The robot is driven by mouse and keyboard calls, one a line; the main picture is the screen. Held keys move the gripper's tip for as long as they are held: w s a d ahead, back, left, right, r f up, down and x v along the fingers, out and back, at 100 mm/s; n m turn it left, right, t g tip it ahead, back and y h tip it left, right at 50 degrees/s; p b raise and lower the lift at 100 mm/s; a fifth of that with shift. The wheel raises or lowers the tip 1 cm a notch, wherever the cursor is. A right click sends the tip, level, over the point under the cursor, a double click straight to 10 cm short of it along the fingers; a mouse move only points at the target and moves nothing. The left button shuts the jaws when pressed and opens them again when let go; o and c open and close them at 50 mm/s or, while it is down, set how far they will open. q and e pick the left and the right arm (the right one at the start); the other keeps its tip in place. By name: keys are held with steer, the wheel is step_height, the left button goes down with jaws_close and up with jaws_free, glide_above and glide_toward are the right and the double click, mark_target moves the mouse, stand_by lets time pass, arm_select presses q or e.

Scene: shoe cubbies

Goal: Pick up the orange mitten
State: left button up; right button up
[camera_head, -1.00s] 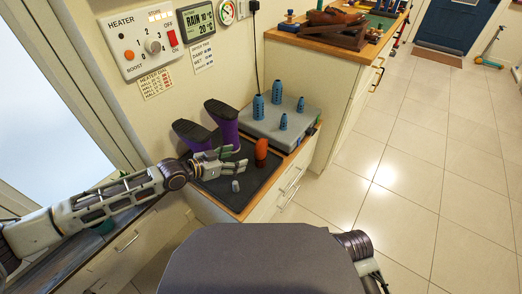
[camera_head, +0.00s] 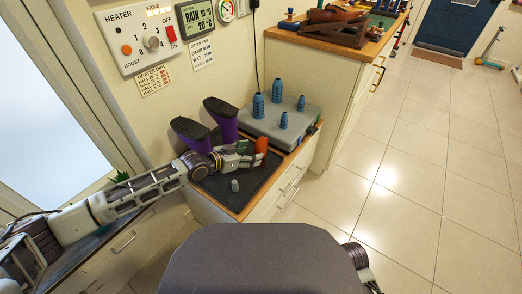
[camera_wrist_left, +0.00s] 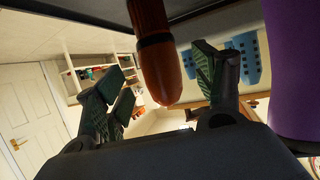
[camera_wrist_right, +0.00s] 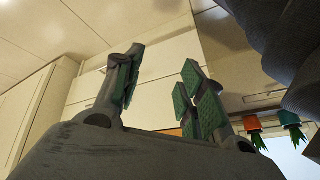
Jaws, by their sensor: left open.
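The orange mitten (camera_head: 261,145) stands upright on the dark tray (camera_head: 236,199), near its right end. My left gripper (camera_head: 257,154) is at the mitten, its fingers reaching it from the left. In the left wrist view the mitten (camera_wrist_left: 157,65) lies between the two open finger sets (camera_wrist_left: 160,85), with a dark band around it. A gap shows on both sides, so the fingers look apart from it. My right gripper (camera_wrist_right: 160,88) is open and empty in its wrist view, facing cabinet fronts.
Purple boots (camera_head: 226,130) with dark soles stand behind my left gripper. A grey drying block (camera_head: 272,132) with several blue perforated pegs is behind the mitten. A small grey object (camera_head: 235,185) lies on the tray in front.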

mark_target(255, 151)
arm_select(q)
steer(key=shift+w+d+f, duration=0.1)
steer(key=shift+w+d, duration=0.1)
steer(key=shift+d, duration=0.05)
steer(key=shift+w+d, duration=0.1)
arm_select(e)
steer(key=shift+w+a+f, duration=0.1)
steer(key=shift+w+f, duration=0.05)
steer(key=shift+f, duration=0.2)
steer(key=shift+r, duration=0.1)
arm_select(q)
steer(key=shift+w+d+f, duration=0.1)
steer(key=shift+w+d+f+b, duration=0.1)
steer(key=shift+w+d+b, duration=0.05)
steer(key=shift+b, duration=0.2)
steer(key=shift+w+d+f+b, duration=0.2)
steer(key=shift+w+d+b, duration=0.15)
steer(key=shift+w+d, duration=0.1)
steer(key=shift+b+x, duration=0.7)
steer(key=shift+x, duration=0.85)
steer(key=shift+r, duration=0.1)
arm_select(e)
steer(key=shift+m+t+y, duration=0.4)
steer(key=shift+t, duration=0.2)
steer(key=f, duration=0.2)
steer(key=a+f, duration=0.1)
steer(key=f, duration=0.2)
steer(key=shift+w+f, duration=0.1)
